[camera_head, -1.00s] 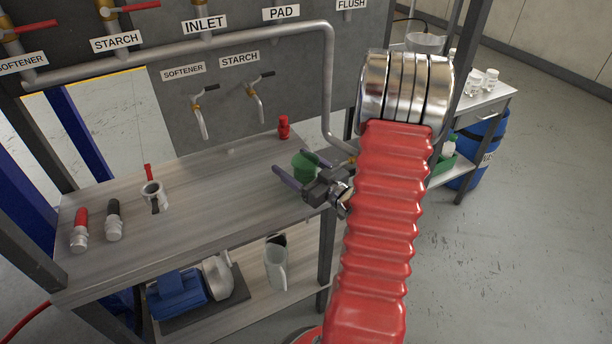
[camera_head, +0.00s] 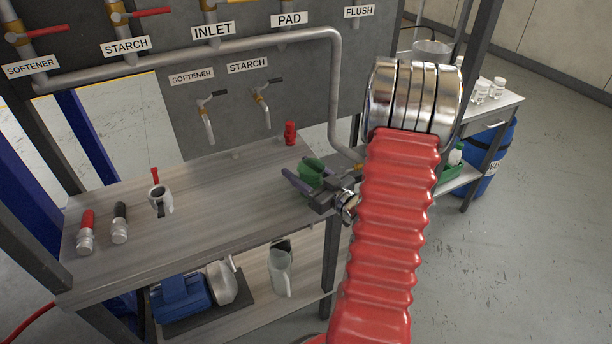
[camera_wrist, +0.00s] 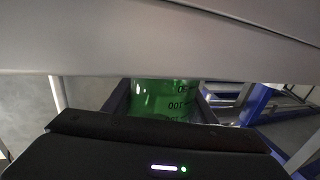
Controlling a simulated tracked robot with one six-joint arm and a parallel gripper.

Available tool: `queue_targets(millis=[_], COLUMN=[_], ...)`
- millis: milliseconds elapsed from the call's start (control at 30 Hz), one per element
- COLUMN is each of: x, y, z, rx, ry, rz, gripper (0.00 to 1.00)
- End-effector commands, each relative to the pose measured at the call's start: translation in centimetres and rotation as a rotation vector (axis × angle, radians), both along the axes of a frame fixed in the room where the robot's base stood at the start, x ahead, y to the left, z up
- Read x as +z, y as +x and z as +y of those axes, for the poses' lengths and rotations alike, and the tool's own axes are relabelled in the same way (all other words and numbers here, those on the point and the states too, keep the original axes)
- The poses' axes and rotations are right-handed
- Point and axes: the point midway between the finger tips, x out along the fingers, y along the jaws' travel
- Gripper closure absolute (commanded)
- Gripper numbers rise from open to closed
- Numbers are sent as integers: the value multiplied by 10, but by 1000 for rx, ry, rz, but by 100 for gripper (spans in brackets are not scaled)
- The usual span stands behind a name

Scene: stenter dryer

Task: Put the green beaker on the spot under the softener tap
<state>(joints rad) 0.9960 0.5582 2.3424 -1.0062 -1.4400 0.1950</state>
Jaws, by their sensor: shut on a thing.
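The green beaker (camera_head: 312,171) is over the right part of the worktop and looks tilted. My gripper (camera_head: 303,172) is shut on it, with a dark finger on either side. In the wrist view the beaker (camera_wrist: 164,100) shows between the fingers, its printed marks upside down. I cannot tell whether it touches the worktop. The softener tap (camera_head: 208,120) hangs on the grey panel, left of the beaker, below the small SOFTENER label (camera_head: 192,77). The worktop (camera_head: 220,185) below this tap is bare; no marked spot is clear there.
The starch tap (camera_head: 263,108) is between the softener tap and my gripper. A red fitting (camera_head: 291,133) stands behind the beaker. A valve fitting (camera_head: 160,199), a red-ended coupling (camera_head: 86,232) and a black-ended coupling (camera_head: 120,223) are on the left. A grey pipe (camera_head: 334,100) descends at the right.

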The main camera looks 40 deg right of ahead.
Motion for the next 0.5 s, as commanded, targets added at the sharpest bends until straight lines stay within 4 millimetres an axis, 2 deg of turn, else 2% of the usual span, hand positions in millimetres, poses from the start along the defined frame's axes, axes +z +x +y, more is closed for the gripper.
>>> queue_targets(millis=[267, 500], x=[15, 45], y=[0, 0], z=[-1, -1], rx=[-1, -1], ry=[-3, -5], rz=[-2, -3], gripper=[74, 74])
